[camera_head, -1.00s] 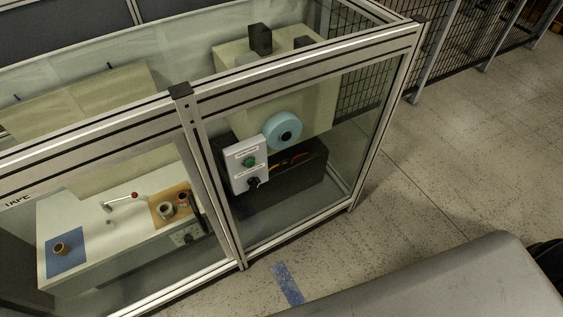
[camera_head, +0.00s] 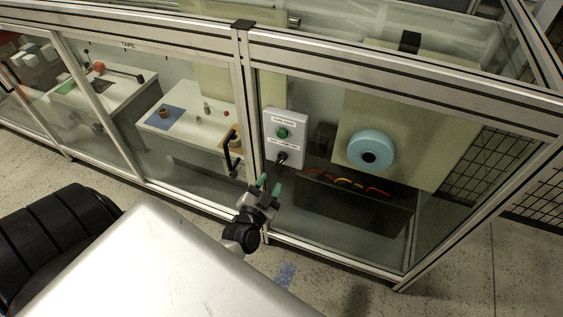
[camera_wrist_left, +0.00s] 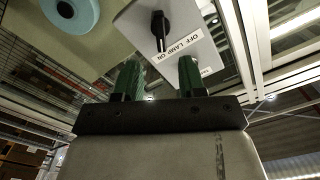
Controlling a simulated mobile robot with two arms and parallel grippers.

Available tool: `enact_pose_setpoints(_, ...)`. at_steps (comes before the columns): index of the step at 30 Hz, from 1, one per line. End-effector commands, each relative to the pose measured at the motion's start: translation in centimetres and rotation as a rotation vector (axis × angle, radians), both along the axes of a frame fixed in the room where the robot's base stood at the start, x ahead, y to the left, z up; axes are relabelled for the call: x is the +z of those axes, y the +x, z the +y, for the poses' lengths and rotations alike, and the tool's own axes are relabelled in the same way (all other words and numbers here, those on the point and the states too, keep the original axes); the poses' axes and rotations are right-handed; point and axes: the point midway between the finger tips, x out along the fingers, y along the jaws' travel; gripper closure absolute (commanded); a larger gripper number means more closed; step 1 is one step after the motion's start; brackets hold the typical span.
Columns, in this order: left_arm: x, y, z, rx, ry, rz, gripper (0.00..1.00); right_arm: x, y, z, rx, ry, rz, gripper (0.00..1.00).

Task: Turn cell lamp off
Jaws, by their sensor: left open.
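In the left wrist view the knob (camera_wrist_left: 160,28) shows close up beside a label (camera_wrist_left: 183,45) reading OFF, LAMP and ON. Which setting the knob points to I cannot tell for sure. My left gripper (camera_head: 268,185) has green fingertips. It is open and empty, just below the knob and apart from it. In the wrist view its fingers (camera_wrist_left: 158,76) point toward the knob. My right gripper is not in view.
A glass-panelled aluminium frame encloses the cell. A black door handle (camera_head: 231,153) is left of the box. A blue tape roll (camera_head: 370,151) is to the right, above a dark bin (camera_head: 345,208) with coloured contents. Open floor lies in front.

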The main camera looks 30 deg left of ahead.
Motion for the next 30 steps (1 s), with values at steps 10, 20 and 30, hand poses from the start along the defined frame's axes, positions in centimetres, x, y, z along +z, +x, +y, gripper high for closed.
enact_pose_setpoints(10, 0.1, 6.5, 1.3, -0.003, 0.001, 0.0, 0.6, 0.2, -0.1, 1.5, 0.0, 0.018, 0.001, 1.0)
enact_pose_setpoints(20, 0.0, 9.0, 1.8, -0.003, 0.0, 0.003, 0.6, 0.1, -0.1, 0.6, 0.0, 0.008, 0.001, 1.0)
enact_pose_setpoints(30, 0.0, 9.0, 1.8, -0.003, -0.001, 0.003, 0.76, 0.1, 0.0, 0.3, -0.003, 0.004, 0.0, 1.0)
